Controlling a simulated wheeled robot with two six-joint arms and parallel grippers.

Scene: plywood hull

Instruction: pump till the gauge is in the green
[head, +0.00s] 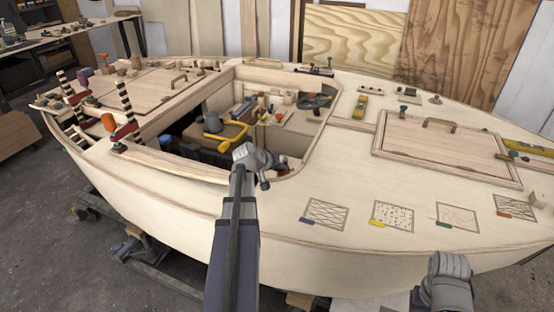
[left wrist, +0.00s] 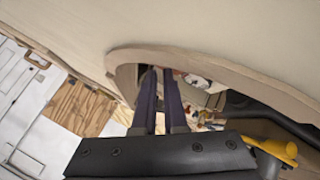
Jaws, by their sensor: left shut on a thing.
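In the head view my left arm reaches over the near side of the hull, and its gripper (head: 264,181) is at the edge of the cockpit opening. A yellow lever with a bent end (head: 222,137) is inside the cockpit, just left of my left wrist. Yellow also shows at lower right in the left wrist view (left wrist: 282,150). There my two dark fingers (left wrist: 160,80) are close together, pointing into the opening. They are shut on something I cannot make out. I cannot pick out the gauge. My right wrist shows at bottom right of the head view; its fingers are hidden.
The cockpit rim (left wrist: 215,65) arches close around my fingers in the left wrist view. A wooden hatch (head: 445,148) lies on the right deck, with several patterned squares in front of it. Striped posts (head: 125,105) stand on the left deck.

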